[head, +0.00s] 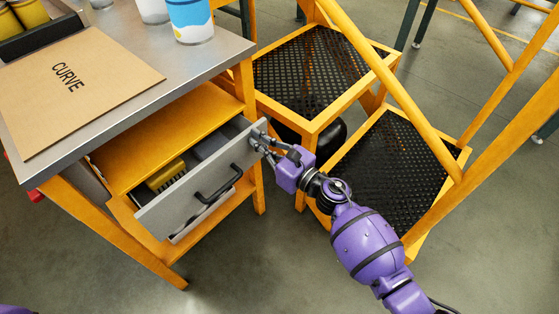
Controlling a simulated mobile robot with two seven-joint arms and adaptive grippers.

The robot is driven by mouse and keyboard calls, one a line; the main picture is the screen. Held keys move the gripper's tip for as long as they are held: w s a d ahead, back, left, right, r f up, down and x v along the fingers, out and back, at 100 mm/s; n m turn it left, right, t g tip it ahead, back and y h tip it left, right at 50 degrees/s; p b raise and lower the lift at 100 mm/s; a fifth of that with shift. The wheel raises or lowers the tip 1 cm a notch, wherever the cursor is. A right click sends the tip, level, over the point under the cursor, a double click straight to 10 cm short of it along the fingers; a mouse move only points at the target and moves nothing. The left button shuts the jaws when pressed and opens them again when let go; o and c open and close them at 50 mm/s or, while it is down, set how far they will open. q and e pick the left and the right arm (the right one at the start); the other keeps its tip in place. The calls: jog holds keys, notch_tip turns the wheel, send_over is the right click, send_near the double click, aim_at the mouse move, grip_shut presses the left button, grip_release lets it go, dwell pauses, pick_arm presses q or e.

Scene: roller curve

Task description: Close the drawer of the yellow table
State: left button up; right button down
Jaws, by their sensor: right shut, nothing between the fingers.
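The yellow table (227,107) stands at the left with a grey metal top (120,155). Its drawer (175,213) is pulled partly out, with a grey front and a black bar handle (219,187). A yellow brush-like item (166,176) lies inside the drawer. My right gripper (257,137) is shut and empty at the upper right end of the drawer front. It looks to be touching that end, but I cannot be sure. My left gripper is not in view.
A cardboard sheet marked CURVE (75,85), a blue and white can (190,20) and dark bins lie on the table top. A yellow step stand (390,165) with black treads stands close at the right. The floor in front is clear.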

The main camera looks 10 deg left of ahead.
aim_at(246, 136)
jog(key=b+x, duration=0.1)
jog(key=x, duration=0.3)
jog(key=shift+w+a+f+b, duration=0.1)
jog(key=shift+w+a+b, duration=0.1)
jog(key=shift+a+b, duration=0.15)
jog(key=shift+b+x, duration=0.3)
jog(key=shift+x, duration=0.6)
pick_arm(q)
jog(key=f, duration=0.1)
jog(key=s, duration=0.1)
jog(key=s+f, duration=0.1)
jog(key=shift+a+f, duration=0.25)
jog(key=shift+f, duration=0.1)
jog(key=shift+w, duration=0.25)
pick_arm(e)
jog(key=shift+w+r, duration=0.1)
jog(key=shift+r, duration=0.2)
jog(key=shift+d+f, duration=0.1)
jog(key=shift+d, duration=0.05)
